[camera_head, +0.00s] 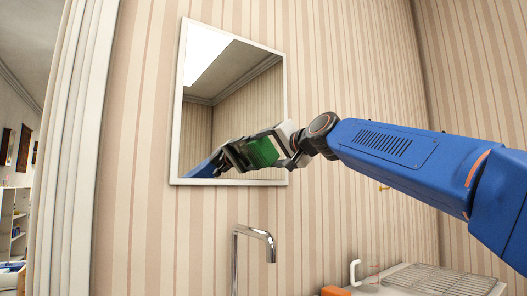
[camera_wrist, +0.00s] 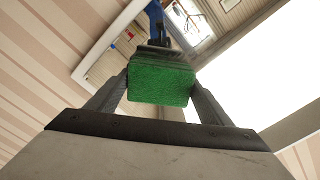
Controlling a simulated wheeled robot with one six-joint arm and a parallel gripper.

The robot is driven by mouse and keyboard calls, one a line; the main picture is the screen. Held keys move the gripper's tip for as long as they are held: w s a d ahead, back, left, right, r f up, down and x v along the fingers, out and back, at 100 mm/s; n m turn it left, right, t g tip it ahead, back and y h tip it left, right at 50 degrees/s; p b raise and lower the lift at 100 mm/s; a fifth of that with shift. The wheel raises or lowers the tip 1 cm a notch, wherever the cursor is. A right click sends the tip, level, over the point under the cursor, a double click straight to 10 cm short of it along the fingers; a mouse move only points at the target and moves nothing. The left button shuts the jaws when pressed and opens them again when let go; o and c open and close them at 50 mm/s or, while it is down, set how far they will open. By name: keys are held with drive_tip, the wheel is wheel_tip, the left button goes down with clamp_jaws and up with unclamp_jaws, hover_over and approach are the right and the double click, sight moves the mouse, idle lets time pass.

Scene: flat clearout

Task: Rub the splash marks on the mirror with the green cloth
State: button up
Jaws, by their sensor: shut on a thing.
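The mirror (camera_head: 231,95) hangs on the striped wall in a thin white frame, and it also shows in the wrist view (camera_wrist: 120,52). My gripper (camera_head: 252,152) is at the lower part of the mirror, shut on the green cloth (camera_head: 263,152). In the wrist view the green cloth (camera_wrist: 161,82) sits as a block between the two fingers of my gripper (camera_wrist: 160,90). The cloth is at or very near the glass; I cannot tell if it touches. A reflection of my arm shows in the glass. I cannot make out splash marks in either view.
A chrome tap (camera_head: 253,235) stands below the mirror. A clear jug (camera_head: 366,272), an orange block (camera_head: 335,291) and a ribbed drainer (camera_head: 440,280) are at the lower right. A white door frame (camera_head: 80,140) borders an opening to another room at the left.

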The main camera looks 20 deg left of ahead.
sight(258, 149)
drive_tip(key=shift+w+d, duration=0.1)
drive_tip(key=shift+w+d, duration=0.55)
drive_tip(key=shift+w, duration=0.15)
drive_tip(key=shift+w+d, duration=0.5)
drive_tip(key=shift+w, duration=0.2)
drive_tip(key=shift+w+d, duration=1.2)
drive_tip(key=shift+s+a, duration=0.55)
drive_tip(key=shift+s, duration=0.2)
drive_tip(key=shift+s+a, duration=0.55)
drive_tip(key=shift+s, duration=0.15)
drive_tip(key=shift+s+a, duration=2.55)
drive_tip(key=shift+s+a, duration=1.1)
drive_tip(key=shift+s, duration=0.3)
drive_tip(key=shift+s+a, duration=1.05)
drive_tip(key=shift+s, duration=0.3)
